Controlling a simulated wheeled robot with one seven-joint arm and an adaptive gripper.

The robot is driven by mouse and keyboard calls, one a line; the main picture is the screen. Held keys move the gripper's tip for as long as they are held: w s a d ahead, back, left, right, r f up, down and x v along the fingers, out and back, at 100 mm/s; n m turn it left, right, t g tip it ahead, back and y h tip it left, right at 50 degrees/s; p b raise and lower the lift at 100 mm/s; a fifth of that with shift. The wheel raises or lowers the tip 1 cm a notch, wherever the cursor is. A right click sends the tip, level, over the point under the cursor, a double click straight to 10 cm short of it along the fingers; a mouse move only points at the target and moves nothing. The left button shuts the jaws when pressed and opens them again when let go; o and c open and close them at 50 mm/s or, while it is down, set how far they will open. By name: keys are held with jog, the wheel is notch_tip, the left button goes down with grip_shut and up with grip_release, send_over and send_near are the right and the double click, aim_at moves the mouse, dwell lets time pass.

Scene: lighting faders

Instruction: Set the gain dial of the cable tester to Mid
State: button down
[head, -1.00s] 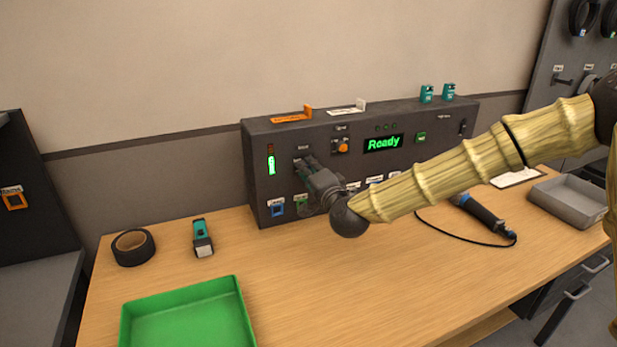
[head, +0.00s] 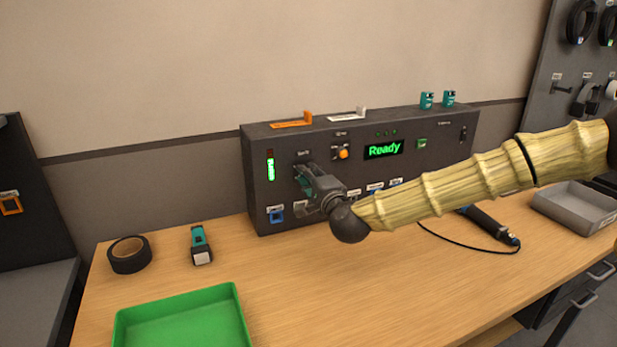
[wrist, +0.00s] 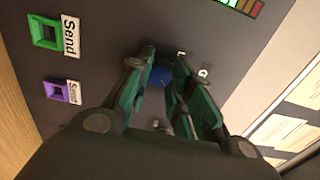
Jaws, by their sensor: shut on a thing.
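The cable tester (head: 400,170) is a dark box on the bench, with a green "Ready" display (head: 383,149) on its front. My gripper (head: 303,172) reaches its left front area, below a small label. In the wrist view my gripper (wrist: 160,82) has its two green fingers shut on a round blue dial (wrist: 161,75) on the dark panel. Small marks sit beside the dial, one a letter too small to read surely. The dial's pointer is hidden between the fingers. In the head view the gripper covers the dial.
A lit green level bar (head: 270,167) is left of my gripper. A blue socket (head: 276,214) sits low on the panel; green (wrist: 44,33) and purple (wrist: 56,92) sockets show in the wrist view. A green tray (head: 180,322), tape roll (head: 129,254) and handheld tool (head: 200,244) lie on the bench.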

jog(key=c, duration=1.2)
grip_release()
jog(key=shift+c, duration=0.2)
jog(key=shift+s+d, duration=0.1)
jog(key=shift+s, duration=0.05)
jog(key=v, duration=1.1)
jog(key=shift+s+d, duration=0.15)
jog(key=shift+s, duration=0.2)
